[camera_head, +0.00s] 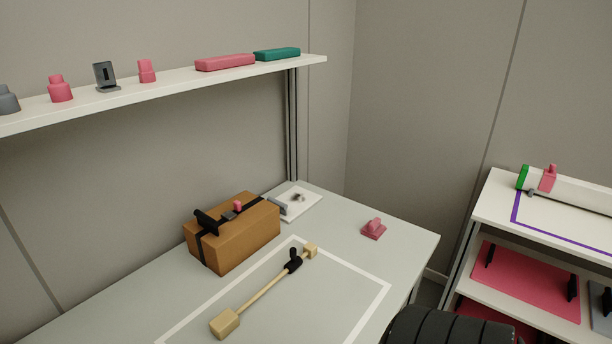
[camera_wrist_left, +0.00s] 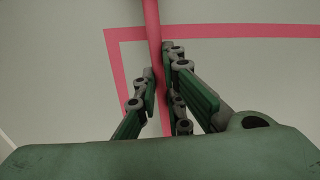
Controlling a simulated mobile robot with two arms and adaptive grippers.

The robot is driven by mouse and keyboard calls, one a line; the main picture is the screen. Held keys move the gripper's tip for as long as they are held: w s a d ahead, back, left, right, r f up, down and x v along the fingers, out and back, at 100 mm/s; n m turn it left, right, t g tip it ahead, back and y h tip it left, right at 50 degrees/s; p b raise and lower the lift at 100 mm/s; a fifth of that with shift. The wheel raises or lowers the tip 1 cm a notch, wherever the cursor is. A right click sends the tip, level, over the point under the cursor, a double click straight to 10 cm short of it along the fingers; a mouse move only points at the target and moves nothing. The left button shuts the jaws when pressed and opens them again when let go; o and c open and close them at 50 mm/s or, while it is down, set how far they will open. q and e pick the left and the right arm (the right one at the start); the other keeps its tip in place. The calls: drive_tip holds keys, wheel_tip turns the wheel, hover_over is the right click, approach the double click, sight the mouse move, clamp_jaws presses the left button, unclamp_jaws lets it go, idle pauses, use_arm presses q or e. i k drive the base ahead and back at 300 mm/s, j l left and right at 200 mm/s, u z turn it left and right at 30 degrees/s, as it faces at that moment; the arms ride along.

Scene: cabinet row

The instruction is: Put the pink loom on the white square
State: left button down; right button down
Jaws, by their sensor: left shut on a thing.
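In the left wrist view my left gripper (camera_wrist_left: 160,82) is shut on a long pink rod (camera_wrist_left: 152,20). The rod runs from the top of the picture down between the fingers. Its ends are out of view, and I cannot tell whether it is part of the loom. In the head view a white square outline (camera_head: 340,262) lies on the grey table. A pale wooden bar with block ends and a black clamp-like piece (camera_head: 262,291) lies inside it. Neither gripper shows in the head view.
A pink square outline (camera_wrist_left: 225,31) lies under the gripper. The table also bears a brown box (camera_head: 243,237), a white plate (camera_head: 302,206) and a pink block (camera_head: 373,229). A shelf (camera_head: 180,78) runs above. A second rack (camera_head: 492,209) stands at right.

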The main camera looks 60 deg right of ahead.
sight(316, 320)
drive_tip(key=k+l, duration=0.1)
drive_tip(key=l, duration=0.45)
drive_tip(key=k+l, duration=0.1)
drive_tip(key=l, duration=0.5)
drive_tip(key=k+l, duration=0.15)
drive_tip(key=l, duration=0.4)
drive_tip(key=k+l, duration=0.1)
drive_tip(key=l, duration=0.5)
drive_tip(key=k+l, duration=0.1)
drive_tip(key=l, duration=0.45)
drive_tip(key=z, duration=0.05)
